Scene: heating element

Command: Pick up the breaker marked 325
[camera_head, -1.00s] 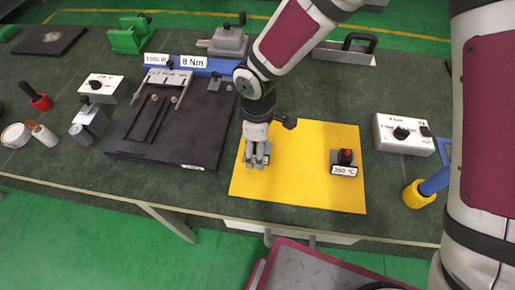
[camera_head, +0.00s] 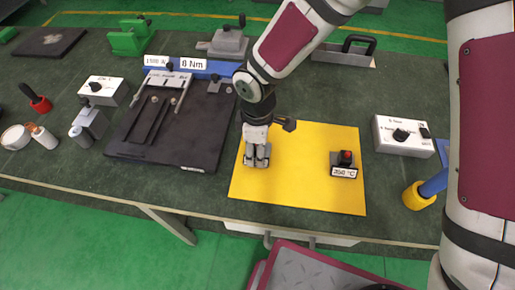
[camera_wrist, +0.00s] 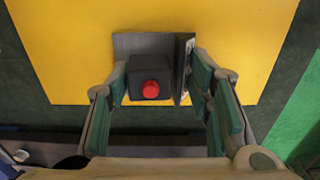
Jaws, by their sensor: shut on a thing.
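My gripper (camera_head: 257,160) is low over the left part of the yellow mat (camera_head: 300,190). In the wrist view, my gripper (camera_wrist: 161,84) is shut on a dark block with a red button, a breaker (camera_wrist: 150,67) on a grey base. Its label plate is seen edge-on at the right, so its marking cannot be read. The gripper hides most of this breaker in the head view. A second breaker (camera_head: 343,170) with a red button and a label that seems to read 350 °C stands on the mat's right side.
A black fixture plate (camera_head: 180,135) with clamps lies left of the mat. A white box with a knob (camera_head: 403,137) stands right of it, with a blue-and-yellow handled tool (camera_head: 415,195) nearby. The mat between the two breakers is clear.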

